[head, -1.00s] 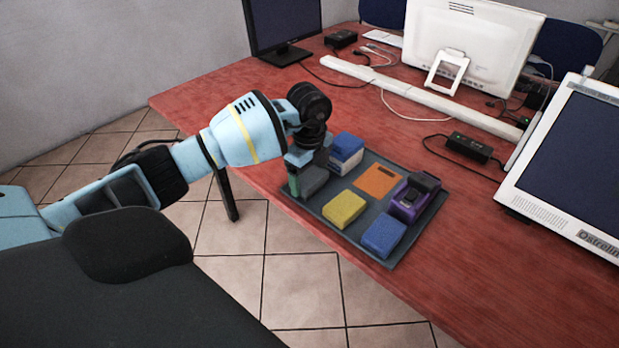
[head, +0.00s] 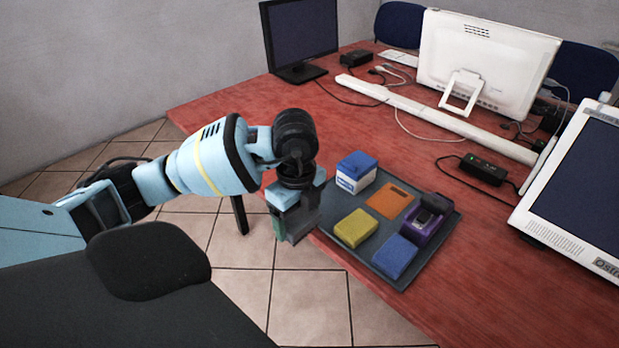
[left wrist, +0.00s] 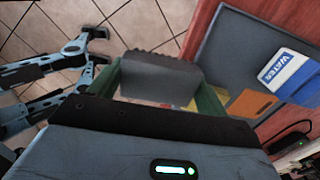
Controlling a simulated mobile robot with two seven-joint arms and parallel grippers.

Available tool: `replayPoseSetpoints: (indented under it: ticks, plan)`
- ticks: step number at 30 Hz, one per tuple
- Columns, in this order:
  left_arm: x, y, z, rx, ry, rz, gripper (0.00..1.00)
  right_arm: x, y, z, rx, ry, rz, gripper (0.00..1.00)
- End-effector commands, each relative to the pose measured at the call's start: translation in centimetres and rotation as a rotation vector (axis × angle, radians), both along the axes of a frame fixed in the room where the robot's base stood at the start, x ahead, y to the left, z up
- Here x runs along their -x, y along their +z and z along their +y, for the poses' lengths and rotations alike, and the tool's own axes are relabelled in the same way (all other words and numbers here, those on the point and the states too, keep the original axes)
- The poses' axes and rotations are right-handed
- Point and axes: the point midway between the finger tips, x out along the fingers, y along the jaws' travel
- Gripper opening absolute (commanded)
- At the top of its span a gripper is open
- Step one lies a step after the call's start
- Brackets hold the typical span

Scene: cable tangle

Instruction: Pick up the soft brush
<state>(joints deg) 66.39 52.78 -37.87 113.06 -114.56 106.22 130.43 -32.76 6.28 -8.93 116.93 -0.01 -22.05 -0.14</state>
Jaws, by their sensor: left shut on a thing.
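The soft brush, a grey block with a ragged edge (left wrist: 160,75), is between the green fingers of my left gripper (left wrist: 158,90) in the left wrist view. In the head view, my left gripper (head: 290,228) is shut on the grey brush (head: 303,224), just off the near left edge of the tray and past the table edge, above the floor. The gripper hides part of the brush. My right gripper is not seen in the head view.
A dark tray (head: 338,213) on the red table (head: 480,290) holds a blue-and-white box (head: 356,172), an orange card (head: 390,201), a yellow block (head: 356,229), a blue block (head: 395,256) and a purple device (head: 425,220). Monitors, cables and a black adapter (head: 482,169) lie beyond.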

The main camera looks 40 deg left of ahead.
Motion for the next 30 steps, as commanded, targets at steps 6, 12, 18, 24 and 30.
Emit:
replayPoseSetpoints:
  ticks: [6, 12, 18, 24, 30]
  plan:
    - [2.7, 0.2, -0.7, -0.001, -0.002, 0.001, 0.53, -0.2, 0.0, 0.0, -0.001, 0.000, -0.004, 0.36]
    - [3.7, 0.3, -1.0, -0.001, 0.000, 0.001, 0.53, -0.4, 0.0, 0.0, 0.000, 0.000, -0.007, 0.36]
    - [3.8, 0.4, -1.0, 0.000, 0.000, 0.001, 0.53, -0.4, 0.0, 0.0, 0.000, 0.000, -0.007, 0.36]
    - [3.8, 0.4, -1.0, 0.000, 0.000, 0.001, 0.64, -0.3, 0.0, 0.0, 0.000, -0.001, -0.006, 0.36]
    - [3.7, 0.4, -1.0, 0.001, -0.001, 0.001, 0.59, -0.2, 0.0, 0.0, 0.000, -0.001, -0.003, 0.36]
